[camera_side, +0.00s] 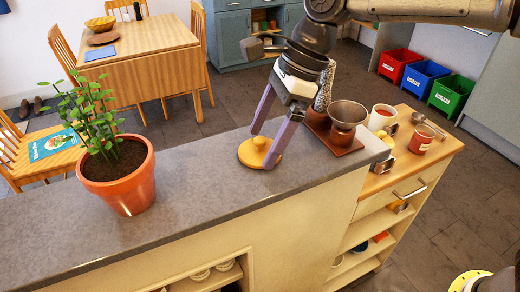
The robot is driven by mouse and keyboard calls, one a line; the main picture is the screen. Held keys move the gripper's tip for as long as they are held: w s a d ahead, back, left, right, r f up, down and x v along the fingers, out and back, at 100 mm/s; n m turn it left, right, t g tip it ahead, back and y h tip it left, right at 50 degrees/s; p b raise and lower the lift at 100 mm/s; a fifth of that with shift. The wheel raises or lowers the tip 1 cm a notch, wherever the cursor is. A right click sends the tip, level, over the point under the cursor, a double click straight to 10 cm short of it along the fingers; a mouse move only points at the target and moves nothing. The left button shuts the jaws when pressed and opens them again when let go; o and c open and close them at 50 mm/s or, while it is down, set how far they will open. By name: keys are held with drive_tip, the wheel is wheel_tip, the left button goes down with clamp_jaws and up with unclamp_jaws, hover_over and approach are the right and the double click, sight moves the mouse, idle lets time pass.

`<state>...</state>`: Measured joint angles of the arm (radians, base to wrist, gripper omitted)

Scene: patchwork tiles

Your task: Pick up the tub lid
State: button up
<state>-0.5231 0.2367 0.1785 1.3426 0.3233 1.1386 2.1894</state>
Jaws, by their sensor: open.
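The tub lid (248,155) is a round, flat, yellow-orange disc with a knob on top. In the picture one finger comes down behind the lid's knob and the other passes in front of the lid's right edge. I cannot tell whether either finger touches the lid. No held object shows between the fingers.
A plant in a terracotta pot (124,181) stands left on the counter. Right of my gripper, a brown tray (336,147) bears a metal bowl (347,115) and a speckled cylinder (325,88). Mugs (421,139) stand on the wooden cabinet (440,154). Counter between pot and lid is clear.

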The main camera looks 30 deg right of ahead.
drive_tip(key=shift+a+f, duration=0.2)
drive_tip(key=shift+f, duration=0.2)
drive_tip(key=c, duration=1)
